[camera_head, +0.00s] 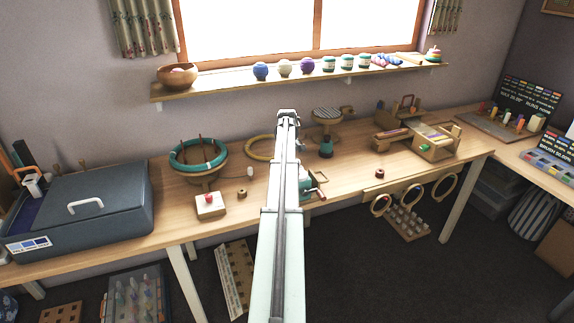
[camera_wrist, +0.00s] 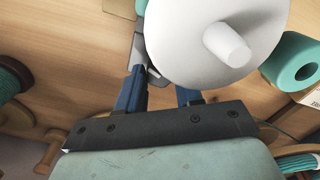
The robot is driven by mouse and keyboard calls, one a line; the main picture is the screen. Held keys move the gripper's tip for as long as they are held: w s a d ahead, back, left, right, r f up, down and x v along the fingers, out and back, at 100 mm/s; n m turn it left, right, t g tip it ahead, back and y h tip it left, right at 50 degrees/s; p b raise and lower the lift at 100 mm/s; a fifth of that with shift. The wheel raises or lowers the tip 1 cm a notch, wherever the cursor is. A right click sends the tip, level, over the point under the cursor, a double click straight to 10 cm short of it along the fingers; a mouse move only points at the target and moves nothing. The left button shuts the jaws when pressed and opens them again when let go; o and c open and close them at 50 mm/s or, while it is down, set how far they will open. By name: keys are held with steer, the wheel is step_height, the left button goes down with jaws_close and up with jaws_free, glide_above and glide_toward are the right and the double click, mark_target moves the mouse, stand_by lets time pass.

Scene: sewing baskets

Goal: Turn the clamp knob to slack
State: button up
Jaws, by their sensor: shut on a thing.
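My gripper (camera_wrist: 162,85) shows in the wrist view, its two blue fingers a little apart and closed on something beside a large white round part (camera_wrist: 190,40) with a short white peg. This white part covers the right fingertip and the grasped spot, so the clamp knob itself is not clearly seen. I cannot tell how far the knob is turned.
A swift with teal yarn (camera_head: 175,165) and a white block with a red top (camera_head: 209,204) stand to the left. A small dark red spool (camera_head: 380,173) lies to the right.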

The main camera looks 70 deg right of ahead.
steer(key=o, duration=1)
steer(key=shift+o, duration=0.2)
steer(key=shift+r, duration=0.1)
step_height(320, 180, up, 14)
